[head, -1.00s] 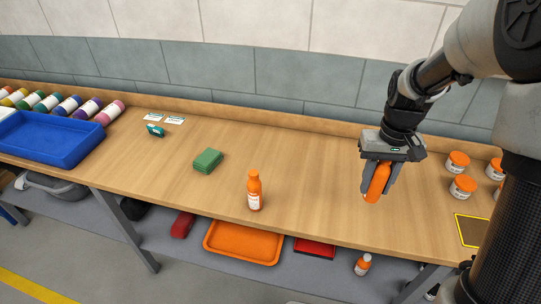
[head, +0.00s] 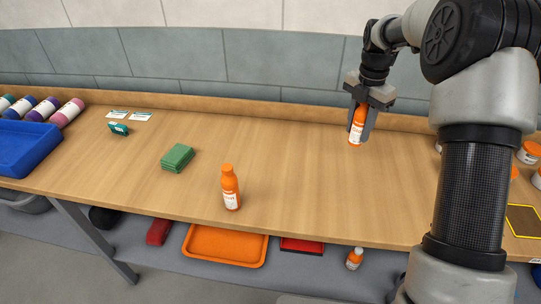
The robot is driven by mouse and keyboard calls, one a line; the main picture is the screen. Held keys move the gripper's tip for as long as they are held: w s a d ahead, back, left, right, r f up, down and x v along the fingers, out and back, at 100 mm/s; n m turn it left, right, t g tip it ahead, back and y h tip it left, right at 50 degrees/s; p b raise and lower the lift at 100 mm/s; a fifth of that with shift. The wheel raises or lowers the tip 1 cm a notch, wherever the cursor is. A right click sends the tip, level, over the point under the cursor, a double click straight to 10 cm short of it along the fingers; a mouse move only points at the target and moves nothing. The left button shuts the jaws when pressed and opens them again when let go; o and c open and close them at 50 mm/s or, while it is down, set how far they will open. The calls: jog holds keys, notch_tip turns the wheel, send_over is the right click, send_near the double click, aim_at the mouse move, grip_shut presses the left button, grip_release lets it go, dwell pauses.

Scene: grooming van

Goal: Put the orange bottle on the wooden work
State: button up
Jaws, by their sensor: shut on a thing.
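My gripper (head: 358,128) is shut on an orange bottle (head: 357,126) with a white label. It holds the bottle roughly upright over the back right part of the wooden worktop (head: 290,170). I cannot tell whether the bottle's base touches the wood. The gripper fingers hide parts of the bottle's sides. A second orange bottle (head: 230,188) with a white label stands upright on the worktop near its front edge. A third orange bottle (head: 354,259) stands on the lower shelf, under the worktop.
A green block (head: 177,158) and a small teal item (head: 118,129) are on the worktop at left. A blue tray (head: 25,150) is at far left. White jars with orange lids (head: 529,152) stand at right, partly behind my arm. A low ledge runs along the back. The middle is clear.

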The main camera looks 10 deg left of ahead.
jog(key=shift+f+b, duration=0.3)
jog(key=shift+f, duration=4.7)
jog(key=shift+f, duration=0.1)
jog(key=o, duration=1.1)
